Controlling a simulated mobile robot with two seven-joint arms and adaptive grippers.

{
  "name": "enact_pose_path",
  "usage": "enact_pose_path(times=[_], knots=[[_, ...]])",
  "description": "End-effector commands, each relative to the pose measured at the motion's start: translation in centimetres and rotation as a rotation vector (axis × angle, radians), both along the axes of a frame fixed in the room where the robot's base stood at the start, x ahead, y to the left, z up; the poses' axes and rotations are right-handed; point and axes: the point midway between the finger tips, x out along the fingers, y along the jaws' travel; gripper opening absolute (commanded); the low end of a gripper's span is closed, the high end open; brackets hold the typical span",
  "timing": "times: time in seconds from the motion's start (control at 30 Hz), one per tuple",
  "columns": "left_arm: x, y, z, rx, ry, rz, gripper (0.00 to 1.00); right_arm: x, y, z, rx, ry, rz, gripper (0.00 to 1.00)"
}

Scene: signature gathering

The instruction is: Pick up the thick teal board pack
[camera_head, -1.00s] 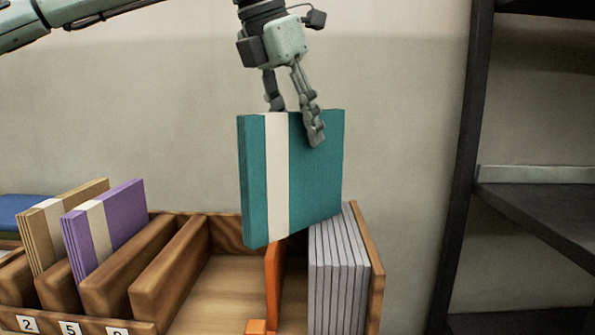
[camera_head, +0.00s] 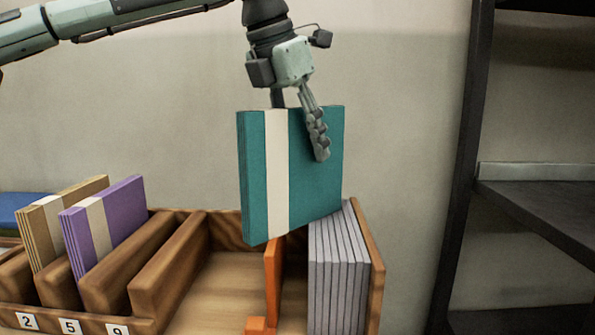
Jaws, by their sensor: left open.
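The thick teal board pack (camera_head: 312,185) with a cream band stands upright above the right part of the wooden rack (camera_head: 215,290). Its lower edge is by the top of the orange divider (camera_head: 272,280) and the grey boards (camera_head: 335,270); I cannot tell whether it touches them. My left gripper (camera_head: 305,132) points down over the pack's top edge and is open. One finger is in front of the pack's face; the other goes behind it, its tip hidden. My right gripper is not in view.
A tan pack (camera_head: 45,235) and a purple pack (camera_head: 122,215) stand in the rack's left slots, near number labels. A blue item (camera_head: 20,208) lies at far left. A dark shelf (camera_head: 540,215) stands at right. The rack floor left of the orange divider is bare.

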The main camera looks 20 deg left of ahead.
Motion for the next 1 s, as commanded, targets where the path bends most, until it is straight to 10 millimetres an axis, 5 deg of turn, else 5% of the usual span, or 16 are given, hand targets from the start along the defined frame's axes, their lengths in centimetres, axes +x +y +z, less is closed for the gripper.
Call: enact_pose_path(times=[0.3, 0.67, 1.0], knots=[[0.02, 0.04, -0.07, 0.000, 0.000, 0.001, 0.45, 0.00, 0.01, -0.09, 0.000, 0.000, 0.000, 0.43], [0.01, 0.04, -0.05, 0.000, 0.000, 0.001, 0.01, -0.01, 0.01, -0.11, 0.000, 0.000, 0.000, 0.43], [0.02, 0.01, 0.08, -0.001, -0.003, 0.000, 0.00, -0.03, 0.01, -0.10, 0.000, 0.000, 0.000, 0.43]])
